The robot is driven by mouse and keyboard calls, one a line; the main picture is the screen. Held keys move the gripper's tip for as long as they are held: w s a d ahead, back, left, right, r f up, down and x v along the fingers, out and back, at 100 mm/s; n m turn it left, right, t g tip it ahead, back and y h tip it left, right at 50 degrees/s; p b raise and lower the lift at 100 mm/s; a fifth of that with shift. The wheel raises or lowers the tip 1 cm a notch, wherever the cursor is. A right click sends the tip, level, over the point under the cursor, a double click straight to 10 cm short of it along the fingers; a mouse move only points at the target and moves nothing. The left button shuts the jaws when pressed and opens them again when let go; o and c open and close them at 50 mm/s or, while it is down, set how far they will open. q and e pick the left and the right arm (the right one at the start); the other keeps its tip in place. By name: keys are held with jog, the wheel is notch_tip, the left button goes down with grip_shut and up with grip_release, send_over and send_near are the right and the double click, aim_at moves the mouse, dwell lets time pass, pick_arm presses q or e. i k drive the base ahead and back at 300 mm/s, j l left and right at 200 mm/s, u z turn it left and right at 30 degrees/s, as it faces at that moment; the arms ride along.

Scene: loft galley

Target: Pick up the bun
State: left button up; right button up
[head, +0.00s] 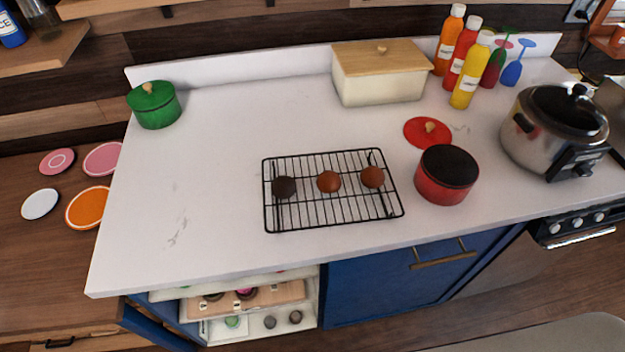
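Three round bun-like items sit in a row on a black wire cooling rack (335,222) on the white counter. The left one (284,187) is very dark, almost black. The middle one (328,181) is reddish brown. The right one (372,177) is also reddish brown. They stand apart from each other. Neither of my grippers shows in the head view.
A red pot (446,184) stands right of the rack, with a red lid (428,132) behind it. A bread box (382,85), several bottles (465,78), a slow cooker (535,148) and a green pot (154,108) stand farther out. The counter's left part is clear.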

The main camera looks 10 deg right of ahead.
aim_at(327, 182)
jog(key=k+z, duration=0.1)
jog(key=z, duration=0.3)
jog(key=k+j+z, duration=0.1)
jog(key=z, duration=0.25)
jog(key=k+z, duration=0.1)
jog(key=z, duration=0.3)
jog(key=k+z, duration=0.1)
jog(key=z, duration=0.25)
jog(key=k+l, duration=0.1)
jog(key=k+z, duration=0.05)
jog(key=k, duration=0.05)
